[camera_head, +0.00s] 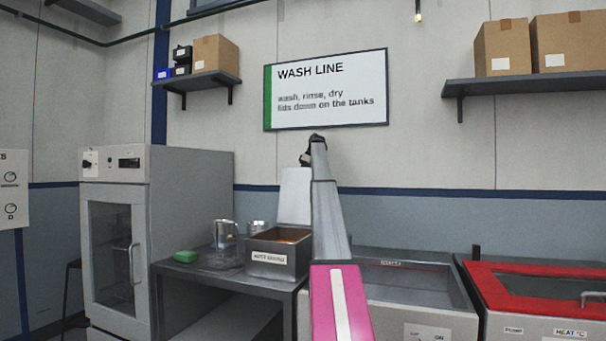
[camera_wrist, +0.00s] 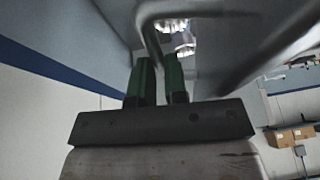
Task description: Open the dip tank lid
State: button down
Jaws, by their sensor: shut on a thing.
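A small steel tank (camera_head: 279,262) with a label too blurred to read stands open on the bench, orange-brown inside. A pale grey panel, which looks like its lid (camera_head: 295,196), stands raised close to upright behind the tank. My gripper (camera_head: 307,158) is at the top of this panel, partly hidden by my arm. In the wrist view, my gripper's green fingers (camera_wrist: 158,78) are shut on a bar handle (camera_wrist: 152,42) on the underside or face of a grey panel. The lid's hinge is hidden.
An oven cabinet (camera_head: 190,200) stands further left. An open basin (camera_head: 415,285) and a red-framed lidded tank (camera_head: 480,285) are at right. The wall sign (camera_head: 327,88) is above.

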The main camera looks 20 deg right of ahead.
jog(key=shift+s+d+f, duration=0.1)
jog(key=shift+f, duration=0.5)
jog(key=shift+s+d+f, duration=0.1)
jog(key=shift+f, duration=0.45)
jog(key=c, duration=1.2)
grip_release()
jog(key=shift+a, duration=0.1)
jog(key=shift+o, duration=0.2)
jog(key=shift+s+r, duration=0.1)
jog(key=v, duration=1.2)
jog(key=shift+w+a+r, duration=0.3)
jog(key=shift+w+r, duration=0.05)
jog(key=shift+r, duration=0.15)
jog(key=shift+s, duration=0.1)
